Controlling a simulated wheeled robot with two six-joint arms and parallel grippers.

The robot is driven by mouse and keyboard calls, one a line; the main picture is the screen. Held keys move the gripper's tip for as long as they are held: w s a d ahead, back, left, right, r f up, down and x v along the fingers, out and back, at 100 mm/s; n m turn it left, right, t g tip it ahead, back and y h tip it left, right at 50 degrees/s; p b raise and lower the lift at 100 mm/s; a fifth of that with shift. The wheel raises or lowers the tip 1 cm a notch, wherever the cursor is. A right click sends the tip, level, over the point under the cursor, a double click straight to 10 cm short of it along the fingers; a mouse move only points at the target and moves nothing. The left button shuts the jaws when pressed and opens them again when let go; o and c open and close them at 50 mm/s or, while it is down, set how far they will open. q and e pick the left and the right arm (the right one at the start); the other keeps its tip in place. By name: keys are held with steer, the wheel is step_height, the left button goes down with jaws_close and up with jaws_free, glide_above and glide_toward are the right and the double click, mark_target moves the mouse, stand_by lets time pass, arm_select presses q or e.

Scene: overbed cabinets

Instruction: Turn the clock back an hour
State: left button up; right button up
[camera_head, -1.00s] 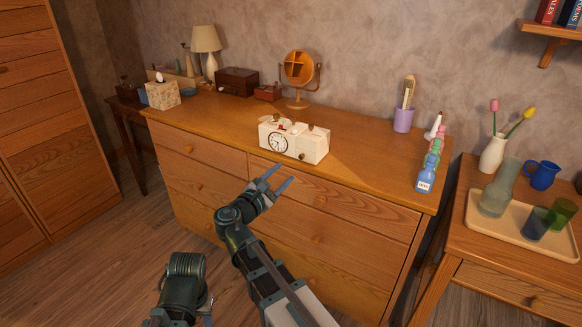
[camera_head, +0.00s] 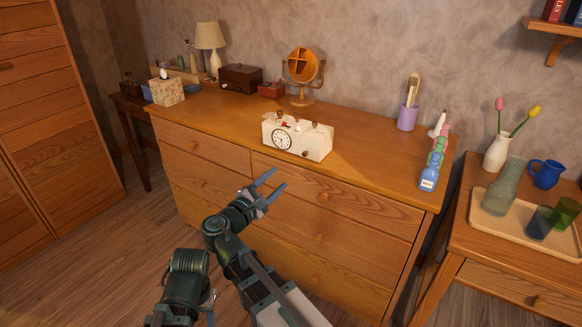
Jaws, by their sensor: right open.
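The dresser top (camera_head: 365,148) is bare right of the clock. Behind stand a round mirror (camera_head: 303,68) and a purple cup (camera_head: 407,118). Colored bottles (camera_head: 429,178) line the right edge. A tissue box (camera_head: 168,92) is far left. A tray (camera_head: 488,223) with glassware stands on the right table.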

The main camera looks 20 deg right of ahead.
mark_target(304, 155)
steer(key=m, duration=2.2)
steer(key=shift+d, duration=0.1)
steer(key=x, duration=1.3)
steer(key=shift+w+d, duration=0.25)
jaws_close()
